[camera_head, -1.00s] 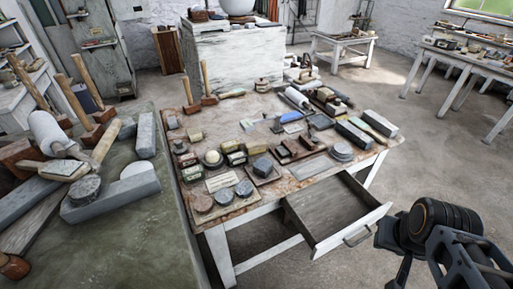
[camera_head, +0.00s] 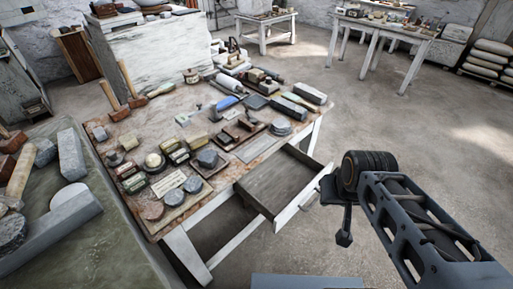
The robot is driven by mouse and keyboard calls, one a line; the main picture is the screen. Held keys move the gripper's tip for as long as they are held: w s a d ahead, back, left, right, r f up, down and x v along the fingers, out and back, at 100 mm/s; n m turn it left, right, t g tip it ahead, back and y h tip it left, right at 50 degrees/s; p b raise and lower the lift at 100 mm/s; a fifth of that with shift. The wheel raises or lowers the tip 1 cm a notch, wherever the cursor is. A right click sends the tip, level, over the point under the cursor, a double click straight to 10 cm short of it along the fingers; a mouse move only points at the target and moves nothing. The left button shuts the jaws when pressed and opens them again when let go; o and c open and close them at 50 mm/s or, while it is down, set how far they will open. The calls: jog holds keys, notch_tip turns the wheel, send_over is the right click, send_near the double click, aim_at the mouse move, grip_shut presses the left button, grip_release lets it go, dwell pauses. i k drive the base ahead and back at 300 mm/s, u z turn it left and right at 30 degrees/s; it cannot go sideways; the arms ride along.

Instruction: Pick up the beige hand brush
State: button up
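A small beige, brush-like thing (camera_head: 160,91) lies near the back left edge of the wooden worktable (camera_head: 218,190), beside the mallets. It looks like the hand brush, but it is too small to be sure.
The open drawer (camera_head: 285,183) juts from the table toward my arm. Wooden mallets (camera_head: 113,105) stand at the table's back left. Blocks, tins and tools crowd the top. A green-topped bench (camera_head: 80,250) is at left. The floor at right (camera_head: 430,140) is clear.

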aim_at(195, 141)
jog(key=k, duration=0.45)
jog(key=u, duration=0.15)
jog(key=i, duration=0.55)
jog(key=u, duration=0.8)
jog(key=i, duration=0.4)
jog(key=u, duration=0.3)
